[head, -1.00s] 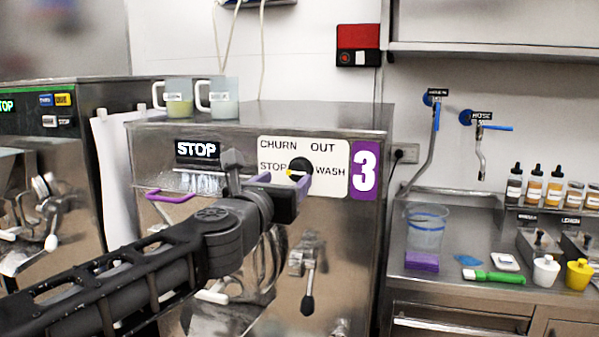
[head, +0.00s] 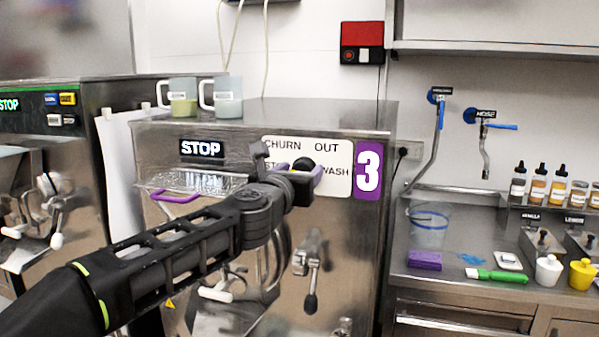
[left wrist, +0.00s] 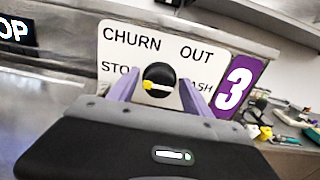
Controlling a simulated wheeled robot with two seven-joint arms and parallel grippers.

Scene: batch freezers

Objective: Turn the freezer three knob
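The freezer three knob (left wrist: 158,84) is a black round dial with a white bar and a yellow tip. It sits on a white label plate (left wrist: 115,55) marked CHURN, OUT, STOP and WASH, beside a purple 3 sign (head: 368,171). The yellow tip points left, toward STOP. In the head view the knob (head: 303,164) is partly hidden. My left gripper (left wrist: 160,92) is open, its purple fingers on either side of the knob; I cannot tell whether they touch it. The freezer display (head: 201,148) reads STOP. My right gripper is not in view.
Two cups (head: 228,97) stand on the freezer top. A purple handle (head: 175,196) and a black-tipped lever (head: 311,280) stick out from the front.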

